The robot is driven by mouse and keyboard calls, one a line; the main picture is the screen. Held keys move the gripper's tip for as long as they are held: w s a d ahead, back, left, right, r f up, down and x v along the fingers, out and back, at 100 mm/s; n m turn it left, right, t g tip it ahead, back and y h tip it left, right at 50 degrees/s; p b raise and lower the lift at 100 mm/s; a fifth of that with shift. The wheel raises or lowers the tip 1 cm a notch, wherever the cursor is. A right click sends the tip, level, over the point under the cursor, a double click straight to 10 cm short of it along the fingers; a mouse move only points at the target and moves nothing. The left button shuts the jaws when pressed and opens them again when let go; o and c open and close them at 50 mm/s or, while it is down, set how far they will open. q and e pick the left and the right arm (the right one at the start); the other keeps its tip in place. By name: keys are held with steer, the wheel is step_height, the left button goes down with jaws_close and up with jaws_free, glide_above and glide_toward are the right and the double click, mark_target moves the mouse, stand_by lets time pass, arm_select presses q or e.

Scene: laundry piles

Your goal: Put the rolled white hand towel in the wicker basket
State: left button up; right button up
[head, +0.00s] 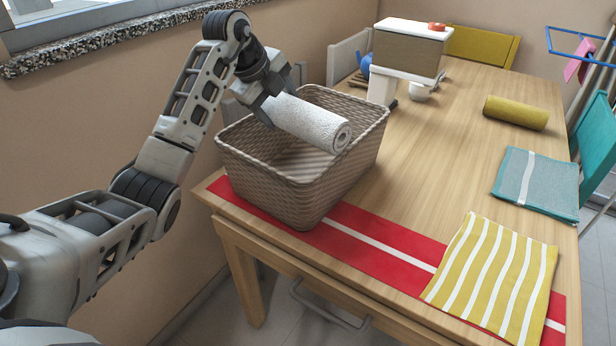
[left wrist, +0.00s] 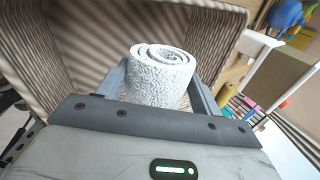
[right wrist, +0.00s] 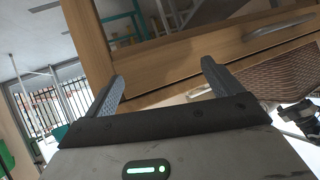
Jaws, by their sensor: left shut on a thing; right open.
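The rolled white hand towel (head: 312,124) is held level over the open top of the wicker basket (head: 270,168). My left gripper (head: 272,106) is shut on one end of it. In the left wrist view the towel (left wrist: 160,80) sits between the two fingers with its spiral end showing, and the basket (left wrist: 75,45) lies around and behind it. Whether the towel touches the basket is hard to tell. My right gripper (right wrist: 160,85) is open and empty, below the table's front edge; it is not in the head view.
The basket stands on the table (head: 440,130) at the left end of a red runner (head: 375,245). A striped yellow cloth (head: 490,275), a teal cloth (head: 535,180) and a mustard roll (head: 515,112) lie to the right. A box on a stand (head: 408,52) is behind.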

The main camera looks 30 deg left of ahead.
mark_target(274, 150)
arm_select(q)
steer(key=shift+s+a+f+n+y, duration=0.2)
steer(key=shift+a+f+n+y, duration=0.1)
steer(key=shift+a+f+n, duration=0.45)
steer(key=shift+a+f+b, duration=0.15)
steer(key=shift+f+b, duration=0.15)
steer(key=shift+f, duration=4.25)
steer(key=shift+f, duration=0.6)
steer(key=o, duration=1.1)
steer(key=shift+r, duration=0.1)
